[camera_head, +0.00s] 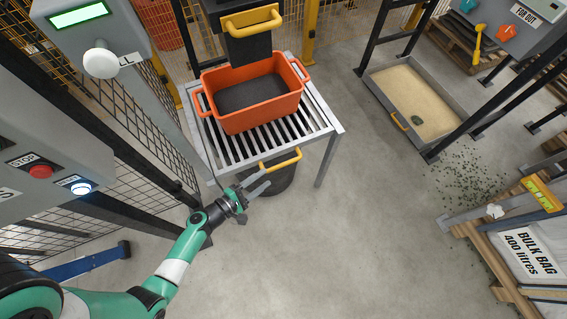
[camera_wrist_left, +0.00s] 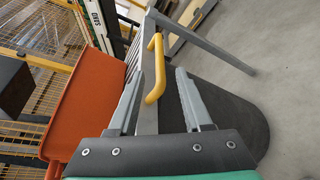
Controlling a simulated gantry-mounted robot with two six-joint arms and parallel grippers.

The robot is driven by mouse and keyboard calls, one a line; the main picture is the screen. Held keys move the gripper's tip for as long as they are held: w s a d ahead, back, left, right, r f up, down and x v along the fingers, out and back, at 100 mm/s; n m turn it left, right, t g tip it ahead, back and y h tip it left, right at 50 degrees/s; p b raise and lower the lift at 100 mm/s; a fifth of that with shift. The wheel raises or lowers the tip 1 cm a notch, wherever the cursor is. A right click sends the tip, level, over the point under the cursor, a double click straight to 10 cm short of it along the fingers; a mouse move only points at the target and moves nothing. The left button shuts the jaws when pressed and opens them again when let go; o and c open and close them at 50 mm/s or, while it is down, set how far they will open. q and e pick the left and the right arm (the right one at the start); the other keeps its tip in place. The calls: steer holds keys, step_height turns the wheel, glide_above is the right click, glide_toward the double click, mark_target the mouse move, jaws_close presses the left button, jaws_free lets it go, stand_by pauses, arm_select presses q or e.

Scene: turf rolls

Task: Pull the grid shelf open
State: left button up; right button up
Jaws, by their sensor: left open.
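The grid shelf (camera_head: 322,125) is a grey slatted rack on legs. Its yellow handle (camera_head: 281,160) sits on the front edge, and an orange crate (camera_head: 262,119) stands on the slats. My left gripper (camera_head: 262,184) is open and empty, just below and left of the handle in the head view, with a small gap. In the left wrist view the yellow handle (camera_wrist_left: 155,72) appears between the two spread fingers (camera_wrist_left: 160,88); contact is not visible. My right gripper is not in view.
A dark round bin (camera_head: 284,180) stands under the shelf, close to my left gripper. Mesh fencing and a control panel (camera_head: 50,150) are on the left. A sand tray (camera_head: 415,100) and a bulk bag (camera_head: 525,255) are on the right. The middle floor is clear.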

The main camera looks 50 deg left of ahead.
mark_target(284, 163)
arm_select(q)
steer(key=b+x, duration=0.3)
steer(key=x, duration=0.7)
steer(key=shift+w, duration=0.1)
steer(key=shift+c, duration=0.3)
jaws_close()
stand_by(0.7)
